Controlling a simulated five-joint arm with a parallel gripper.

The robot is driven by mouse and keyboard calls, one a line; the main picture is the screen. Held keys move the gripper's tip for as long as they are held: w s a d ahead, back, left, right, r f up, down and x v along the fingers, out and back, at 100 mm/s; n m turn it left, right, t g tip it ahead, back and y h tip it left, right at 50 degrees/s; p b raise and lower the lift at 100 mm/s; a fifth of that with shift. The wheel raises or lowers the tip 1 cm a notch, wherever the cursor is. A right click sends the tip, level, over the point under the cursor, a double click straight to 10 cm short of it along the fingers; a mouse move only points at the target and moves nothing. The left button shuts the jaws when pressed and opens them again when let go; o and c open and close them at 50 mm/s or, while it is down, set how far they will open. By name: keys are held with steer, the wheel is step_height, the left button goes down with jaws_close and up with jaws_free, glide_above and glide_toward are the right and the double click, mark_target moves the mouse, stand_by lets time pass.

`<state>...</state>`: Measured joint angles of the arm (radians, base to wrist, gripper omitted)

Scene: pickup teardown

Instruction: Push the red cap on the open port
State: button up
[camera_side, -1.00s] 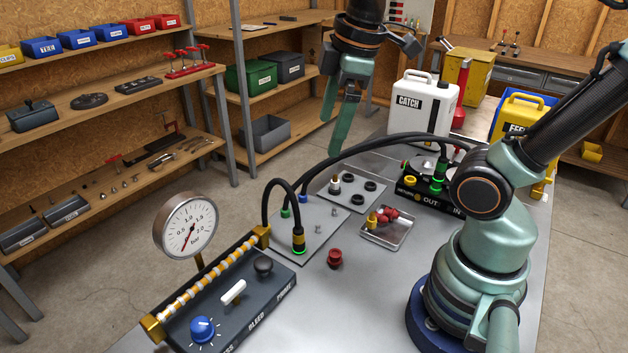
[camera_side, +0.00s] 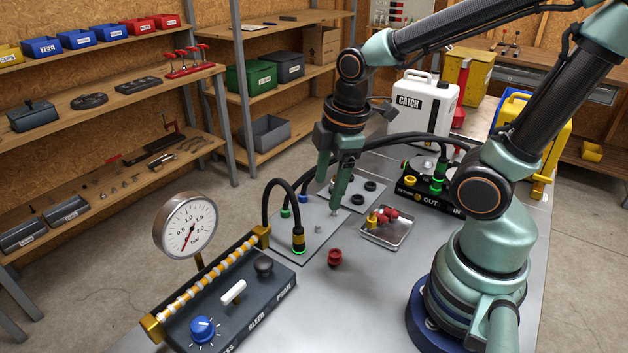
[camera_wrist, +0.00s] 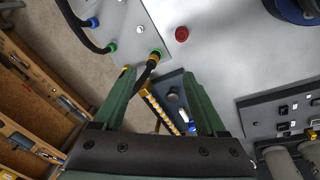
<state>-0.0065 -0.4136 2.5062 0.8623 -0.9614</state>
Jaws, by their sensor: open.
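A red cap (camera_side: 335,258) stands alone on the grey bench, right of the grey port plate (camera_side: 280,252). It also shows in the wrist view (camera_wrist: 265,34). Small bare metal stubs (camera_side: 318,229) stick up from the plate; I cannot tell for certain which one is the open port. A black hose with a green-ringed connector (camera_side: 298,242) sits on the plate's front corner. My gripper (camera_side: 330,194) is open and empty above the plate's back part, pointing down, apart from the red cap. In the wrist view its fingers (camera_wrist: 158,73) are spread.
A metal tray (camera_side: 400,238) holds more red caps and a yellow piece. Black hoses arch across behind the plate to a pump block (camera_side: 425,198). A gauge (camera_side: 187,227) and a control box (camera_side: 240,310) stand at the front left.

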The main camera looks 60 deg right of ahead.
mark_target(335, 253)
steer(key=shift+s+f+n+g, duration=0.35)
steer(key=shift+f+n, duration=0.8)
steer(key=shift+f, duration=1.65)
steer(key=shift+s+f+n+g, duration=0.4)
steer(key=shift+f+n, duration=0.8)
steer(key=shift+f, duration=1.55)
steer(key=shift+s+f+n+g, duration=0.35)
steer(key=shift+f+n, duration=0.8)
steer(key=shift+f, duration=1.65)
steer(key=shift+w, duration=0.1)
jaws_close()
